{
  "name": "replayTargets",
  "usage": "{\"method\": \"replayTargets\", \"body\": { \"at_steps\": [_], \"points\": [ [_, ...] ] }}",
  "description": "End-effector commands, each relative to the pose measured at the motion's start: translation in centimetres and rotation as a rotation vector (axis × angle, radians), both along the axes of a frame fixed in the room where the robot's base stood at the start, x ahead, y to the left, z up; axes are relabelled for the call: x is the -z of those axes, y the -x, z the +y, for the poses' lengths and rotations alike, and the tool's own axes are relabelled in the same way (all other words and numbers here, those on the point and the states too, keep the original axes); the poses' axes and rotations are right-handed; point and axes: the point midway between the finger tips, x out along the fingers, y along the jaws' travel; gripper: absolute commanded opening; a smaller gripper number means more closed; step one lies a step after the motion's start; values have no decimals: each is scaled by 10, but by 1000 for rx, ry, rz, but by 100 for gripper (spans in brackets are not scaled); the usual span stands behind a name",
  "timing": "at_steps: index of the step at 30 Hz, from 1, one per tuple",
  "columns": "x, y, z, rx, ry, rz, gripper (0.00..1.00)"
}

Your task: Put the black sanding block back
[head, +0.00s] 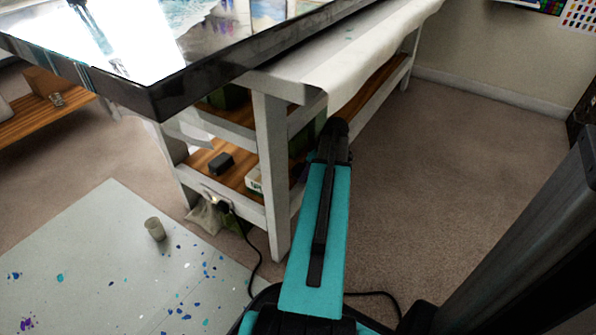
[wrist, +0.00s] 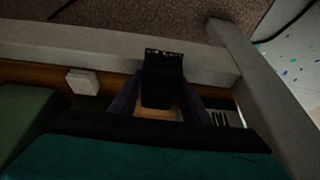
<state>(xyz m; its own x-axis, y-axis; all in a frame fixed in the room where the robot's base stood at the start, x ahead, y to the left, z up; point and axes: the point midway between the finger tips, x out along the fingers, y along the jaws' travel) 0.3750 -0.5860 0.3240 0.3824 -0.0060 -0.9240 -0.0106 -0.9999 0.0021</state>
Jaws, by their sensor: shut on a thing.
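In the wrist view a black block (wrist: 162,82), pale and speckled at its far end, is between the dark fingers of my gripper (wrist: 158,103). My gripper is shut on it, above or at the wooden shelf (wrist: 42,73); I cannot tell whether the block touches the shelf. In the head view my arm reaches to the bench's right side, and the gripper itself is hidden there. A dark block (head: 220,163) shows on the bench's lower shelf; I cannot tell whether it is the held one.
A grey rail (wrist: 90,45) and a leg (wrist: 262,85) border the shelf. A small white block (wrist: 82,82) and a green item (wrist: 25,125) are at left. A cup (head: 155,229) stands on the spattered sheet (head: 95,270). Carpet at right is clear.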

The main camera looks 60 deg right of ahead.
Motion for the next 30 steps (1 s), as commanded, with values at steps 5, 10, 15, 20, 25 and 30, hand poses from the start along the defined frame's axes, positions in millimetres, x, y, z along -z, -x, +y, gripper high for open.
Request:
{"method": "replayTargets", "body": {
  "at_steps": [5, 10, 15, 20, 25, 30],
  "points": [
    [-1, -4, 0, -1, 0, 0, 24],
    [-1, -4, 0, -1, 0, 0, 24],
    [1, -11, 0, -3, 0, 0, 24],
    [3, -31, -1, -5, 1, -1, 24],
    [3, -44, 0, -2, 1, -1, 24],
    [2, -44, 1, -3, 0, 0, 24]
  ]
}}
